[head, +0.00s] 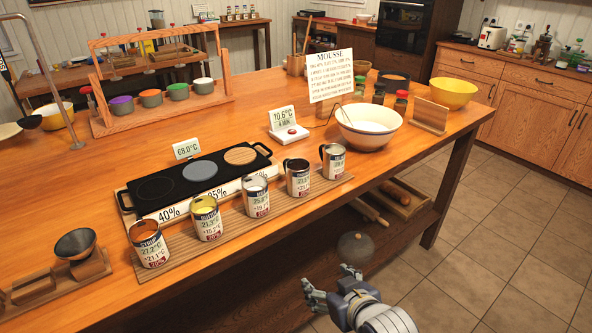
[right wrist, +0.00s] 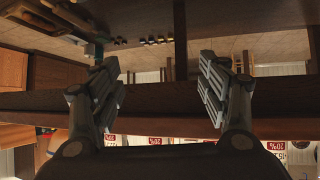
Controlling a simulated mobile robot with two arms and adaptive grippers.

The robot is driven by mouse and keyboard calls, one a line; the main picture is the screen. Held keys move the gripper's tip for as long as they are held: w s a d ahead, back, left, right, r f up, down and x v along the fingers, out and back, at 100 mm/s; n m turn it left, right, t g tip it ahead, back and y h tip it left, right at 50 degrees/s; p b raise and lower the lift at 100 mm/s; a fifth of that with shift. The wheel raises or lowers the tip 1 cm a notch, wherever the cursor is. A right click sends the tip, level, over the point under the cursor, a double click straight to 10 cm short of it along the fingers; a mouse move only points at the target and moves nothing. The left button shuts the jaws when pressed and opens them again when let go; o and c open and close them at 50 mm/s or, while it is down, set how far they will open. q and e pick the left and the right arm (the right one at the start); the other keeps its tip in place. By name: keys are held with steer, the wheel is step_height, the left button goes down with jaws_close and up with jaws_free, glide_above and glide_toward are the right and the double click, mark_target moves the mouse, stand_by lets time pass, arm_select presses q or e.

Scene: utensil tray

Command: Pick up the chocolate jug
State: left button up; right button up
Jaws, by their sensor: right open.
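Several labelled jugs stand upright in a row on a wooden board (head: 178,262) along the table's front edge. The fourth from the left (head: 298,177) looks dark inside and may be the chocolate jug; its label is too small to read surely. The others are the far-left jug (head: 150,245), a yellowish-topped jug (head: 207,220), a pale-topped jug (head: 256,196) and the far-right jug (head: 333,161). My right gripper (head: 330,281) is open and empty, in front of the table and apart from the jugs. It also shows in the right wrist view (right wrist: 158,78). My left gripper is out of view.
Behind the jugs lies a black hot plate (head: 156,187). A white bowl (head: 368,128), a scale (head: 289,134) and a recipe sign (head: 331,76) stand farther back. The table's front edge and lower shelf (head: 330,235) are near my right gripper. Open floor (head: 490,230) lies right.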

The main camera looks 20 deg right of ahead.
steer(key=w+r+t, duration=0.3)
steer(key=w+r, duration=0.4)
steer(key=t, duration=0.4)
glide_toward(303, 172)
steer(key=w, duration=0.3)
steer(key=shift+m, duration=0.4)
steer(key=w, duration=0.5)
steer(key=shift+w+a, duration=0.1)
steer(key=shift+w, duration=0.15)
steer(key=shift+w+a+f+p, duration=0.15)
steer(key=shift+w+p, duration=0.1)
steer(key=shift+w, duration=0.9)
steer(key=shift+w+a+r+p, duration=0.1)
steer(key=shift+w+p, duration=0.15)
steer(key=shift+w, duration=0.9)
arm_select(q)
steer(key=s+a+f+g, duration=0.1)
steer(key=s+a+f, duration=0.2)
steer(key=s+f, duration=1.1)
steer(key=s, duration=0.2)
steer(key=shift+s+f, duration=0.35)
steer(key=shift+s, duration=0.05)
arm_select(e)
steer(key=c, duration=1.3)
